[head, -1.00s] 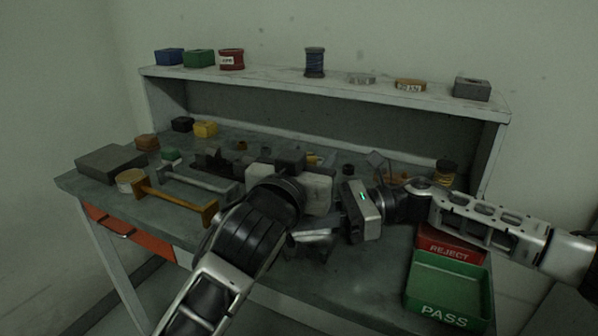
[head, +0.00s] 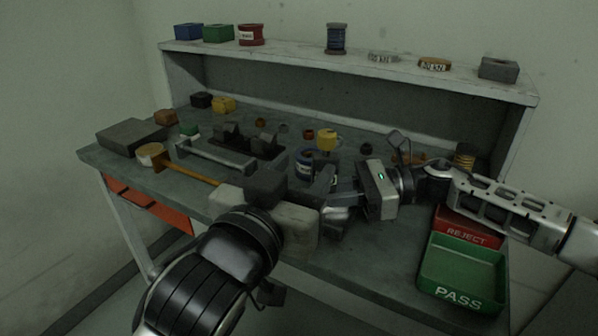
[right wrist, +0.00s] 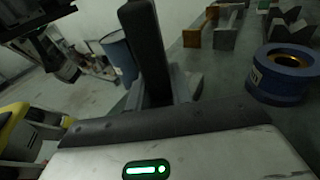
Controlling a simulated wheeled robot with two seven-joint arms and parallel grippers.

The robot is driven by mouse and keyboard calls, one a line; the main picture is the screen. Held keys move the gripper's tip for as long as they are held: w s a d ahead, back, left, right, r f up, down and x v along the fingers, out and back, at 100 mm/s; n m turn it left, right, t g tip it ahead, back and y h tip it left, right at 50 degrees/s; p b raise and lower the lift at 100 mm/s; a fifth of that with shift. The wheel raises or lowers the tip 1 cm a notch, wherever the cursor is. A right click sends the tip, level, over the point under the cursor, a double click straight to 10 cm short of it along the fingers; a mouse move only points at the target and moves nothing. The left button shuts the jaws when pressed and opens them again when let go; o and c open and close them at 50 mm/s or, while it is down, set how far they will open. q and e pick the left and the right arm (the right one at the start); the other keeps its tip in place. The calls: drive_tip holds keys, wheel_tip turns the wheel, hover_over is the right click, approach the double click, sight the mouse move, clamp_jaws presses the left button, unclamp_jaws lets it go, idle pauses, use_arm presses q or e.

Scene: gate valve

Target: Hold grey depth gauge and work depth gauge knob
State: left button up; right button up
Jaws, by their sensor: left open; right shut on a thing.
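My right gripper (head: 343,201) reaches in from the right over the bench's front. It is shut on a grey piece (right wrist: 186,83), seemingly the grey depth gauge, mostly hidden by the gripper and its dark finger in the right wrist view. I cannot make out the gauge's knob. My left gripper (head: 291,189) is open, just left of the right gripper and nearer the bench's front edge. Its body hides part of the bench, and no thing shows clearly between its fingers.
A blue ring-shaped part (right wrist: 285,73) stands behind the grippers, with a yellow part (head: 326,139) near it. A grey holder (head: 213,155) and a grey block (head: 132,137) are at left. A green PASS tray (head: 462,272) and a red REJECT tray (head: 468,228) are at right.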

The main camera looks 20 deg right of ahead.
drive_tip(key=o, duration=0.8)
drive_tip(key=shift+o, duration=0.2)
drive_tip(key=shift+d, duration=0.1)
